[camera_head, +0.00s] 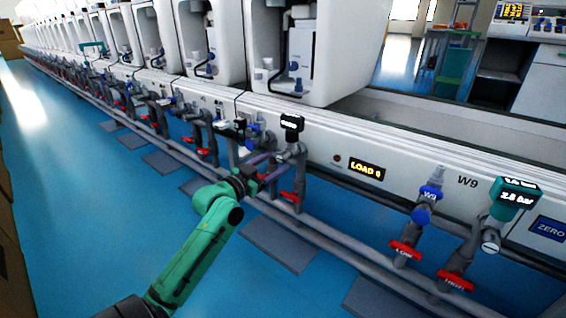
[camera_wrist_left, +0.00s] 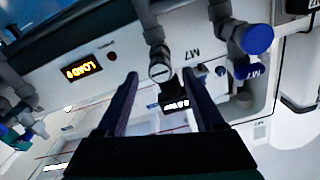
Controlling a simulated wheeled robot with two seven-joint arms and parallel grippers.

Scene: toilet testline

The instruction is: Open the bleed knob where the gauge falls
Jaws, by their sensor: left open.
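My left gripper (camera_head: 270,168) is open and empty, at the pipe stand under a black digital gauge (camera_head: 292,122). In the left wrist view, a slotted grey bleed knob (camera_wrist_left: 160,72) shows between the two finger tips (camera_wrist_left: 161,80), and the gauge (camera_wrist_left: 176,104) lies just beyond it; I cannot tell whether the fingers touch the knob. The gauge's digits are too small to read. At station W9, a teal gauge (camera_head: 515,195) reads about 2.8 bar, with a slotted grey bleed knob (camera_head: 490,242) below it. My right gripper is out of view.
Red valve handles (camera_head: 405,250) sit low on the pipes. Blue knobs (camera_head: 430,193) stand beside the gauges, one also in the left wrist view (camera_wrist_left: 257,38). A LOAD display (camera_head: 367,169) is on the white rail. Blue floor (camera_head: 100,220) is open at left.

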